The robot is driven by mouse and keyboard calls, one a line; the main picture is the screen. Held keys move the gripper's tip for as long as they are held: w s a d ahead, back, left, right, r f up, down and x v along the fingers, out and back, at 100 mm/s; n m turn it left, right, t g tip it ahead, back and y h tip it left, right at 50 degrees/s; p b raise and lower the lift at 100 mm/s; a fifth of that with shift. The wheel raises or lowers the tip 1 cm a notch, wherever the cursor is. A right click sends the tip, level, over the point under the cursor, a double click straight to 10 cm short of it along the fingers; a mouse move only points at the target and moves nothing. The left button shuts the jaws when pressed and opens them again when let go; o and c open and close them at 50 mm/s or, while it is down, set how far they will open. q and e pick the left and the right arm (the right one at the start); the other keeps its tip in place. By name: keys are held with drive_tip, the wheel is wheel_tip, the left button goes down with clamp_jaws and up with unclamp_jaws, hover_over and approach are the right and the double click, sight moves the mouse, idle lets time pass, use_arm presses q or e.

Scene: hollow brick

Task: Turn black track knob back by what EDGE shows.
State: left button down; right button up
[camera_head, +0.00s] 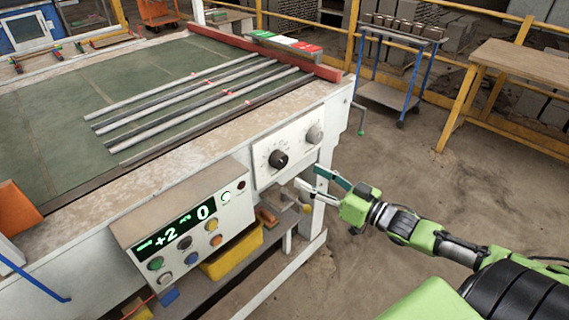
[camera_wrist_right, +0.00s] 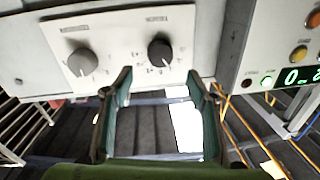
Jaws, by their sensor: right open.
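The black knob (camera_head: 278,159) sits on a white dial plate (camera_head: 291,147) on the front of the machine table. It also shows in the right wrist view (camera_wrist_right: 160,52), where the plate is upside down. My right gripper (camera_head: 308,178) is open and empty, in front of and a little below the plate. In the right wrist view its two teal fingers (camera_wrist_right: 158,80) stand apart, with the black knob beyond and between their tips, not touched. My left gripper is not in view.
A grey knob (camera_head: 314,134) sits beside the black one on the same plate. The control box (camera_head: 190,232) with several coloured buttons juts out at the left. A yellow bin (camera_head: 232,252) stands on the shelf below.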

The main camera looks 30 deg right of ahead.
sight(283, 162)
drive_tip(key=x, duration=1)
drive_tip(key=shift+f, duration=0.1)
drive_tip(key=c, duration=1.1)
